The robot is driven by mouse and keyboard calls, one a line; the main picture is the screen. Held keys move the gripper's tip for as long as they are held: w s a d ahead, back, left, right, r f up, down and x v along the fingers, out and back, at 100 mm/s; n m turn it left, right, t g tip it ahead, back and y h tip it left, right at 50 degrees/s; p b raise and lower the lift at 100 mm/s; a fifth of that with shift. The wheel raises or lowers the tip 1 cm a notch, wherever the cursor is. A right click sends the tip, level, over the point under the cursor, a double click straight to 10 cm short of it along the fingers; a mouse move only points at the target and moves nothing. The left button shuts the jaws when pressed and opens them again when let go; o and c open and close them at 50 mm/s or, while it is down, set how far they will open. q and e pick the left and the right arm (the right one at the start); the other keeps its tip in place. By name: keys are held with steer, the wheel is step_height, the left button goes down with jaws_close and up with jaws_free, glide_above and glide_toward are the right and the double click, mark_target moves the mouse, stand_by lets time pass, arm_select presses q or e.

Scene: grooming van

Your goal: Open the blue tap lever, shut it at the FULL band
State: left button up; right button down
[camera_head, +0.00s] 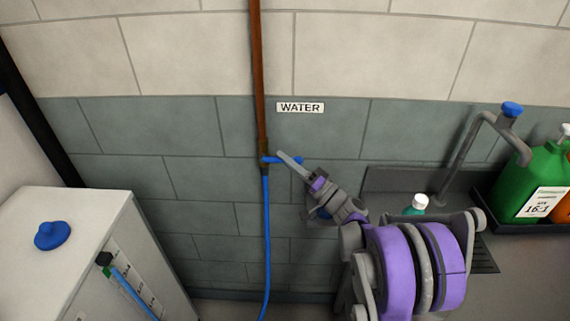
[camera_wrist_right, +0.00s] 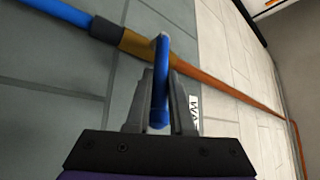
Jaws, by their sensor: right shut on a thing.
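The blue tap lever (camera_head: 285,159) sits on the copper pipe on the tiled wall, below the WATER sign (camera_head: 300,107). It sticks out to the right, across the pipe, in the head view. My right gripper (camera_head: 293,162) reaches it from the lower right and is shut on it. In the right wrist view the lever (camera_wrist_right: 160,85) stands between the two grey fingers (camera_wrist_right: 160,105). A blue hose (camera_head: 266,230) runs down from the tap. A white tank (camera_head: 75,240) at lower left has a level gauge (camera_head: 130,285) on its side; its band lettering is too small to read. My left gripper is not in view.
A blue cap (camera_head: 52,235) is on top of the tank.

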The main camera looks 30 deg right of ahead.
steer(key=c, duration=0.8)
jaws_free()
steer(key=b+v, duration=0.1)
steer(key=v, duration=0.9)
steer(key=shift+s+d+f, duration=0.1)
steer(key=shift+s+f, duration=0.1)
steer(key=shift+s, duration=0.2)
